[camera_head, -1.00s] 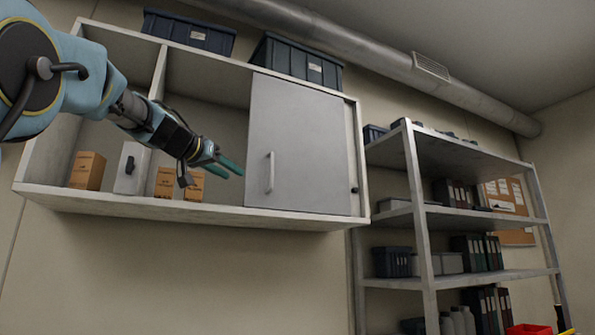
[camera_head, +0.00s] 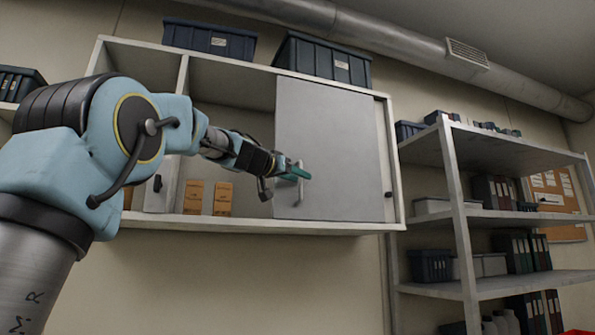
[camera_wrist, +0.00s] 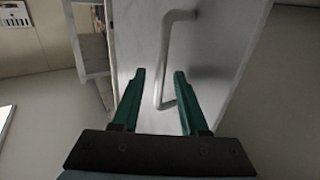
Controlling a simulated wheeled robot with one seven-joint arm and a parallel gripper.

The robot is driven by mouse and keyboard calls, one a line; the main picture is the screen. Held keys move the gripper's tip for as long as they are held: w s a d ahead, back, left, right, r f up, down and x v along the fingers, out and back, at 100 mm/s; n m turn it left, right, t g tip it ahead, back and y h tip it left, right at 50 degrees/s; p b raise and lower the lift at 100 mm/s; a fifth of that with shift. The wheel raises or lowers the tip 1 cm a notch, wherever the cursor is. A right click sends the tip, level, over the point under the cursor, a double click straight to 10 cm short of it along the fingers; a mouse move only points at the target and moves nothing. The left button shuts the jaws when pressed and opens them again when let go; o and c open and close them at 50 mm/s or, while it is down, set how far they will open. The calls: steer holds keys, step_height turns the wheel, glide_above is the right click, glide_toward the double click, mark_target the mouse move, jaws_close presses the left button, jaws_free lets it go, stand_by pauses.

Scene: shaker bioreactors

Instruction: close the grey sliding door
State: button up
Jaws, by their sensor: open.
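The grey sliding door (camera_head: 335,140) covers the right part of a white wall cabinet (camera_head: 255,226); the left part of the cabinet stands open. The door's vertical bar handle (camera_head: 296,188) is near its left edge. My gripper (camera_head: 303,172) is at the handle in the head view and partly covers it. In the wrist view my open gripper (camera_wrist: 159,75) has its two green fingers apart, with the lower part of the handle (camera_wrist: 165,60) showing between them. I cannot tell whether a finger touches the handle.
Small orange boxes (camera_head: 194,197) and a grey box (camera_head: 158,195) stand in the open part of the cabinet. Dark bins (camera_head: 322,62) sit on its top. A metal shelf rack (camera_head: 459,220) stands to the right.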

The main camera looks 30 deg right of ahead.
jaws_close()
stand_by(0.4)
stand_by(1.1)
